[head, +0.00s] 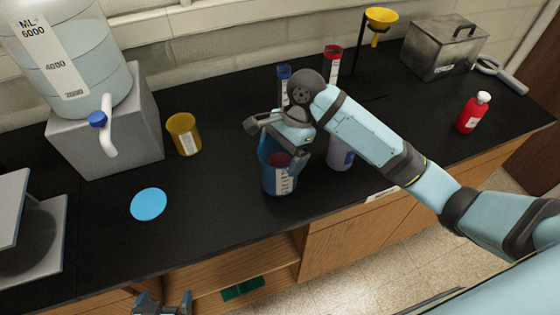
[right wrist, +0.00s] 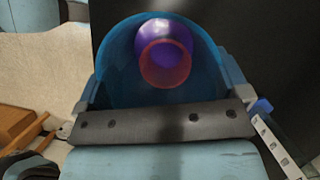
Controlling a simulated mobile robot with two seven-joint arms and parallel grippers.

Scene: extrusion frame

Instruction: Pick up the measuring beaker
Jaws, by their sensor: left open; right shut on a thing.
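A blue measuring beaker (head: 279,180) with a white scale label stands upright near the front of the black bench in the head view. My right gripper (head: 283,157) is shut on its upper part from above. In the right wrist view the blue beaker (right wrist: 118,60) fills the space between the fingers (right wrist: 163,98); a purple round thing (right wrist: 160,32) and a red ring-shaped one (right wrist: 165,62) show inside its outline. I cannot tell whether its base touches the bench. My left gripper (head: 162,304) is open and empty at the bottom edge of the head view.
A purple labelled container (head: 340,154) stands close right of the beaker, partly behind my right arm. A yellow cup (head: 184,135), a light blue disc (head: 148,204) and a large water jug (head: 70,55) on a grey block are left. A red bottle (head: 472,112) stands right.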

